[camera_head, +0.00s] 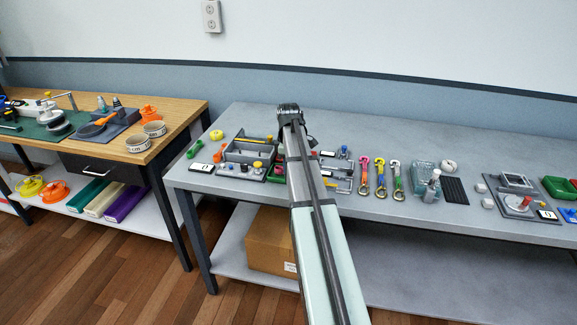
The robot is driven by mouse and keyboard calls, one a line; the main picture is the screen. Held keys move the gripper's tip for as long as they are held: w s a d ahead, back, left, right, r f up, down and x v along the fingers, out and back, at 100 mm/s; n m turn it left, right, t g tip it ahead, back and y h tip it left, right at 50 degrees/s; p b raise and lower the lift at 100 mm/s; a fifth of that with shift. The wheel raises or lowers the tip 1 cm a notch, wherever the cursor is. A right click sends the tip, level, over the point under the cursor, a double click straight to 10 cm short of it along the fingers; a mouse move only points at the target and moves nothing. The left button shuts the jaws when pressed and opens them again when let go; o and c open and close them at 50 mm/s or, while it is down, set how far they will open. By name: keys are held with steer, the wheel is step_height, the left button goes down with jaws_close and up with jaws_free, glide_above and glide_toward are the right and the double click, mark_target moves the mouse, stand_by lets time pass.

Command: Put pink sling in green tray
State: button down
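The pink sling (364,174) lies on the grey bench, right of my arm, with a metal hook at its near end. A green tray (560,188) is at the bench's far right, partly cut by the picture edge. My arm reaches over the bench from below, and its dark far end is left of the slings. The fingers of my gripper are hidden behind the arm, so whether they are open or shut does not show.
A grey divided box (248,152) stands left of my arm. A clear bluish block (425,174), a black ribbed mat (454,190) and a grey fixture (520,204) lie between the slings and the green tray. A wooden-topped table (185,118) is at left.

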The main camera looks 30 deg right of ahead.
steer(key=c, duration=0.6)
jaws_free()
stand_by(0.3)
steer(key=shift+r, duration=2.95)
steer(key=shift+r, duration=0.35)
steer(key=c, duration=0.4)
step_height(320, 180, up, 5)
steer(key=shift+f, duration=0.15)
steer(key=c, duration=0.7)
steer(key=shift+r, duration=0.3)
